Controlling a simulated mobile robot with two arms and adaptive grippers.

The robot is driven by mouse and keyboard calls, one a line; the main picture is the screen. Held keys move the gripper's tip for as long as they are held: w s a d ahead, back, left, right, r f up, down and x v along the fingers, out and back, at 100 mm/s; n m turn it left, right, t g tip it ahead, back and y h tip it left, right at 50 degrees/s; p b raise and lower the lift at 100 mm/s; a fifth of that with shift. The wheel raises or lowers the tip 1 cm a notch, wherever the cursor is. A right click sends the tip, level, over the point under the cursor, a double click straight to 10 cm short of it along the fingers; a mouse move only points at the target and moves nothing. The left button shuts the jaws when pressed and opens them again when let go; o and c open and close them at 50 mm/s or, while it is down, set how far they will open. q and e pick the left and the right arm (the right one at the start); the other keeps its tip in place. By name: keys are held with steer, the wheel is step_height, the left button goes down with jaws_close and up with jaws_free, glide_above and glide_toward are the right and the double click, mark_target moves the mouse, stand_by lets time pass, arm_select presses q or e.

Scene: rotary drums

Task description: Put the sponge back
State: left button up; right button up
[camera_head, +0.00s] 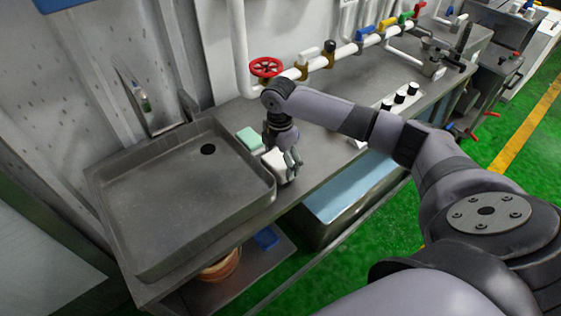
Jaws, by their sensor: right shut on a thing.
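My right gripper (292,164) points down beside the right rim of the sink (185,195). It is shut on a white block (275,166), which looks like a sponge and is partly hidden by the fingers. The block is at the counter strip by the sink's rim; I cannot tell whether it touches the counter. A pale green block with a light side (250,138), also sponge-like, lies on the counter just behind it. My left gripper is not in view.
A red valve wheel (267,67) and a pipe with coloured handles stand behind the gripper. Black-capped items (400,97) stand on the counter (345,80) to the right. A light blue bin (350,187) is below its front edge.

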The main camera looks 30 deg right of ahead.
mark_target(280, 160)
steer(key=shift+f, duration=0.7)
steer(key=shift+f, duration=0.15)
steer(key=o, duration=1.5)
step_height(280, 160, up, 11)
steer(key=shift+w+f+b, duration=0.1)
steer(key=shift+w+b, duration=0.05)
steer(key=shift+b, duration=1.1)
steer(key=shift+r, duration=0.8)
steer(key=shift+f, duration=0.1)
